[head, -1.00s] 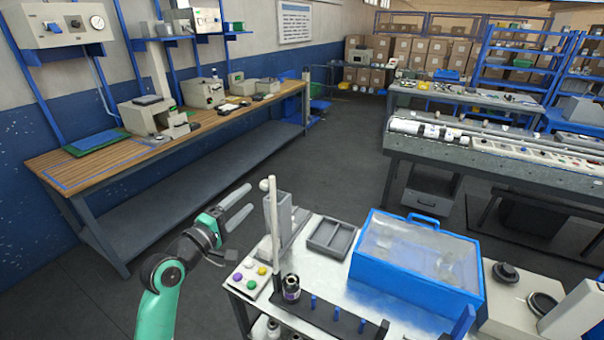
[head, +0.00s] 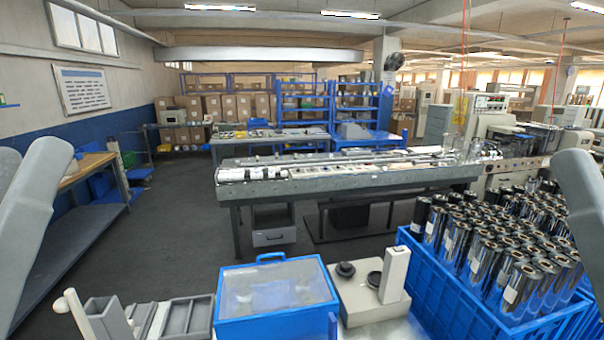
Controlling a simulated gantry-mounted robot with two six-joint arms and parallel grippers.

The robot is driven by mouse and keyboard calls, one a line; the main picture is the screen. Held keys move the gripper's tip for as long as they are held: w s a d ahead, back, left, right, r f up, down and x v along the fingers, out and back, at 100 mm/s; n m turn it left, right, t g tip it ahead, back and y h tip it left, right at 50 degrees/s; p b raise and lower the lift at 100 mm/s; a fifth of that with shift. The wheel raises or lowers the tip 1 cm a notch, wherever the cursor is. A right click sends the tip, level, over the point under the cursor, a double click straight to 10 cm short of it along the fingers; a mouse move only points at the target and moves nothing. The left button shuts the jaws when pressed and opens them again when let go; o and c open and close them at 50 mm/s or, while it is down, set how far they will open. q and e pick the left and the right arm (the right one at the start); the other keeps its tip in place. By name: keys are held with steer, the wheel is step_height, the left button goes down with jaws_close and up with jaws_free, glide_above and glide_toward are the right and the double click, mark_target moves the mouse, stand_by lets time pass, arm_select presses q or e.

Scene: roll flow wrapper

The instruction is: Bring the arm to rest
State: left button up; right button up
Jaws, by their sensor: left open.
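The rest of this gripper is out of the frame. I see nothing held at the part that shows. Pale grey links of my two arms rise at the left and right edges. My right gripper is out of view.
A blue box with a clear lid (head: 275,319), a grey tray (head: 187,318) and a beige device (head: 350,300) stand on the near bench. A blue crate (head: 440,290) holds many shiny rolls at right. A long machine table (head: 340,186) stands beyond open floor.

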arm_select(q)
step_height(320, 180, up, 26)
steer(key=m+y+p, duration=0.1)
steer(key=m+p, duration=0.1)
steer(key=p, duration=2.4)
steer(key=shift+a, duration=0.45)
